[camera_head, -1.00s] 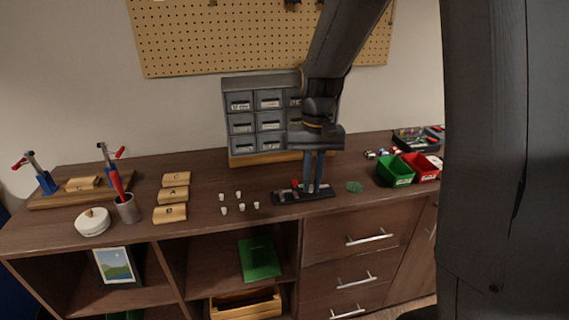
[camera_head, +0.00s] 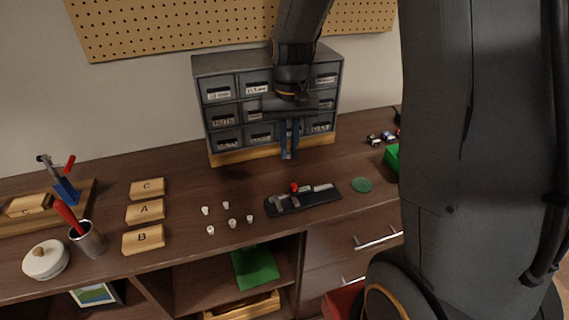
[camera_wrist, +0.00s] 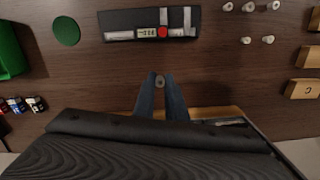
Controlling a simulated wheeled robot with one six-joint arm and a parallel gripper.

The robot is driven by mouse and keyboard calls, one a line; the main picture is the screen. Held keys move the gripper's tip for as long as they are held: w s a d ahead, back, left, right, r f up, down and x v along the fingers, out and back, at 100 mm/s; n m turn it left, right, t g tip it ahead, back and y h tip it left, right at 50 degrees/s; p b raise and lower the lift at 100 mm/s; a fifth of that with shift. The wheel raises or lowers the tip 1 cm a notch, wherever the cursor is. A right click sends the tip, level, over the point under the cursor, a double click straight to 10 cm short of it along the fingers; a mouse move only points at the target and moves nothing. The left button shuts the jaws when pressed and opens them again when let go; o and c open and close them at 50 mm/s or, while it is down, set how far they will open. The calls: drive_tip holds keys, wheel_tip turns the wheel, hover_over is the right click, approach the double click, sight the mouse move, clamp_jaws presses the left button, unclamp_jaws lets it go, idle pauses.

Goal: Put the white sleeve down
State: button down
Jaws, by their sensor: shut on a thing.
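My gripper (camera_head: 288,156) points down above the bench, behind the black measuring tool and in front of the drawer cabinet. In the wrist view my gripper (camera_wrist: 160,80) is shut on a small round sleeve (camera_wrist: 160,82), which looks greyish with a dark centre. The fingers hide it in the head view. Several loose white sleeves stand apart on the bench, one of them (camera_head: 232,223) at the front, left of the tool; they also show at the top right of the wrist view (camera_wrist: 247,40). The measuring tool (camera_head: 318,198) has a red knob and a small display.
A flat green disc (camera_head: 361,185) lies right of the tool. Wooden blocks marked C, A and B (camera_head: 145,212) stand left of the sleeves. The grey drawer cabinet (camera_head: 228,116) is close behind my gripper. A green bin (camera_head: 392,157) is at the right. Bench between cabinet and tool is clear.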

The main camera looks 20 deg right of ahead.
sight(288, 180)
drive_tip(key=shift+f+p, duration=0.75)
drive_tip(key=shift+f, duration=3.05)
drive_tip(key=shift+f, duration=0.1)
drive_tip(key=c, duration=1.8)
unclamp_jaws()
